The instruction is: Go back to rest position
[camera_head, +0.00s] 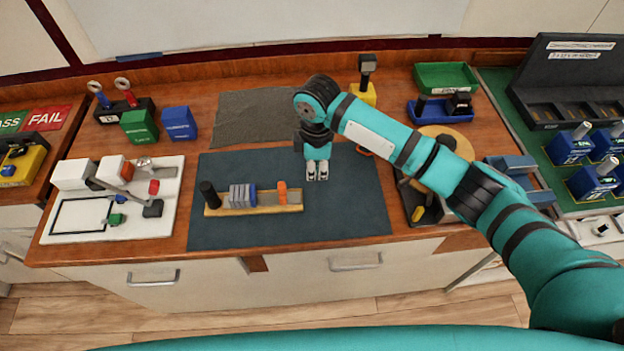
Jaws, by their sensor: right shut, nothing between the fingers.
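My right gripper (317,172) is shut and empty, pointing down over the dark mat (345,210). Its teal arm comes in from the right and crosses above the right part of the bench. The gripper is to the upper right of a wooden rail board (266,209) on the mat, apart from it in the picture. The board carries a black cylinder (208,194), several grey and blue breaker pieces (242,195) and an orange piece (282,192). My left gripper is not in view.
A white test fixture (70,219) stands left of the mat. Green (139,126) and blue (178,123) boxes stand behind it. A green bin (445,77) and a blue tray (440,110) are at the back right. Blue devices (569,147) stand far right. The mat's right part is clear.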

